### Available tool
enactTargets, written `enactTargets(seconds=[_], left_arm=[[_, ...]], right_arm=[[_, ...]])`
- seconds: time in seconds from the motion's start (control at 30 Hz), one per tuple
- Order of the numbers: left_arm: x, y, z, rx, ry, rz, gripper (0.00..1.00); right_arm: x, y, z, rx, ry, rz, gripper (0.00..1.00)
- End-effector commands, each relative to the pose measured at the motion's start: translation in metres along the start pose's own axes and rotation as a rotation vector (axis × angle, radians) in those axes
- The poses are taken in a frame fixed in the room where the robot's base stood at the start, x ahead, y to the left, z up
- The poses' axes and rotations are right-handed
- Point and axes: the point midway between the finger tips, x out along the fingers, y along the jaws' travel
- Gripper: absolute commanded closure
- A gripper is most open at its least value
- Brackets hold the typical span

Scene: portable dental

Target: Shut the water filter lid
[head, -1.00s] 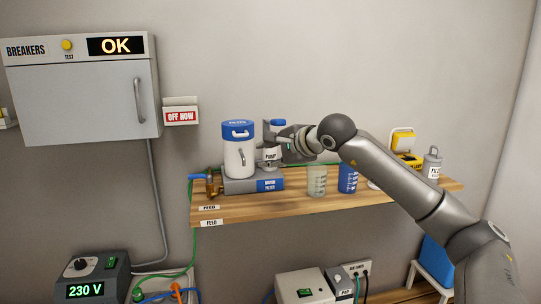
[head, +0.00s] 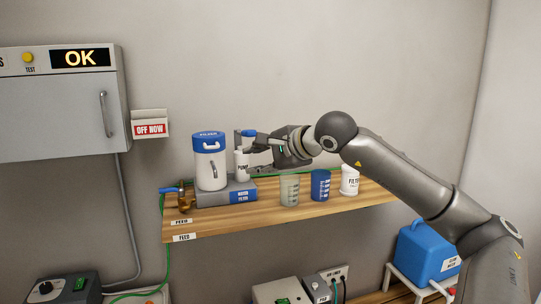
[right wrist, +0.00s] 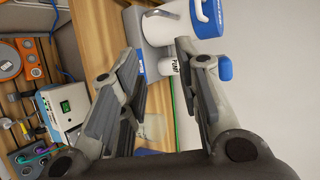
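The water filter (head: 211,172) is a white canister with a blue lid (head: 209,143) and a white handle, on a grey base on the wooden shelf. The lid looks level on top; I cannot tell whether it is fully shut. In the right wrist view the canister (right wrist: 178,14) and blue lid (right wrist: 212,22) are cut off at the top edge. A white pump (head: 242,167) with a blue-topped lever stands just right of the canister. My right gripper (head: 258,154) is open beside the pump, right of the filter. In the wrist view its fingers (right wrist: 168,85) are apart with nothing held. My left gripper is out of view.
A clear beaker (head: 289,190), a blue beaker (head: 320,186) and a white filter jar (head: 349,181) stand on the shelf (head: 245,221) below my right arm. A brass tap (head: 184,196) is at its left end.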

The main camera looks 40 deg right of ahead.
Motion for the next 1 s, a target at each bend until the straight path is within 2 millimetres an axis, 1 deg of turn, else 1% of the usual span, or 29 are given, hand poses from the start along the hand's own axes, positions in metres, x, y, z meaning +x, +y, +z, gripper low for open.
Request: enactTargets(seconds=[0.03,0.1,0.33,0.53,1.0], left_arm=[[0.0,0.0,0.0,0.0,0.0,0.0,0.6],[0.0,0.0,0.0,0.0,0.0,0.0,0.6],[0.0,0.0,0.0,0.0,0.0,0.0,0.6],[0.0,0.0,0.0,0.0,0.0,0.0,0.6],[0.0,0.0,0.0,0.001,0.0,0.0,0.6]], right_arm=[[-0.009,0.0,-0.002,-0.002,0.005,-0.001,0.69],[-0.02,0.0,-0.001,-0.003,0.005,0.0,0.69],[-0.042,0.0,-0.001,0.0,0.003,-0.001,0.69],[-0.048,0.0,0.0,0.0,0.001,0.001,0.69],[-0.048,0.0,0.0,0.0,0.0,0.0,0.69]])
